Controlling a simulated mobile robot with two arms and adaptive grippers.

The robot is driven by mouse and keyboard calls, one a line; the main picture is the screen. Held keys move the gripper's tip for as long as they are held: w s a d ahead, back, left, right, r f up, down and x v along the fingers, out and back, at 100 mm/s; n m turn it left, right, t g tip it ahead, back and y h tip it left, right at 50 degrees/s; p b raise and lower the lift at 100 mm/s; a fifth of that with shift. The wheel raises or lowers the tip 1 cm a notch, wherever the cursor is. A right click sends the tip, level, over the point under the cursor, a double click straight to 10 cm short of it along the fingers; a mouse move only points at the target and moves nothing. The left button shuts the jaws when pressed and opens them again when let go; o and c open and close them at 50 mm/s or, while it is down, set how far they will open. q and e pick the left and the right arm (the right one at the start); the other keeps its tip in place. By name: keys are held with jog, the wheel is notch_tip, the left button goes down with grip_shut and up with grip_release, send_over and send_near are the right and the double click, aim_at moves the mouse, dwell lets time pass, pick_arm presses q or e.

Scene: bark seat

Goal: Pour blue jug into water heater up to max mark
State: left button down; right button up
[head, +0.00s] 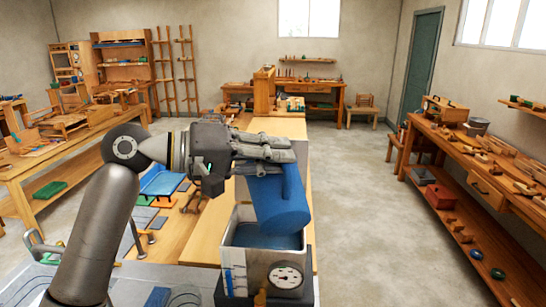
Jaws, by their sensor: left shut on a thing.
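My left gripper (270,152) reaches in from the left and is shut on the blue jug (280,205). The jug is tilted with its lower end over the open top of the water heater (237,258). The water heater is a whitish box with a round dial on its front and a blue marked scale on its left front side. Blue-grey liquid shows inside it below the rim. The jug hides part of the opening, and I cannot make out a stream or read the max mark. My right gripper is not in view.
The heater stands at the near end of a wooden bench (205,240). Blue and grey pieces (160,182) lie on the left. A long workbench with tools (480,150) runs along the right wall. The floor between is clear.

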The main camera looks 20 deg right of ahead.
aim_at(283, 201)
pick_arm(q)
jog(key=s+f+m+b, duration=0.2)
jog(key=b, duration=0.2)
jog(key=s+f+m+t+b, duration=0.1)
jog(key=s+f+m+b, duration=0.1)
jog(key=s+f+b, duration=0.1)
jog(key=shift+a+f+m+h+b, duration=0.2)
jog(key=shift+f+m+h+b, duration=0.15)
jog(key=shift+b, duration=0.55)
jog(key=shift+s+m+b, duration=0.2)
jog(key=shift+m+b, duration=0.05)
jog(key=shift+b, duration=0.05)
notch_tip(283, 201, down, 8)
jog(key=m+t+h+b, duration=0.1)
jog(key=m+b, duration=0.5)
jog(key=b, duration=0.5)
jog(key=shift+f+m, duration=0.25)
jog(key=shift+m, duration=0.05)
jog(key=shift+s, duration=0.1)
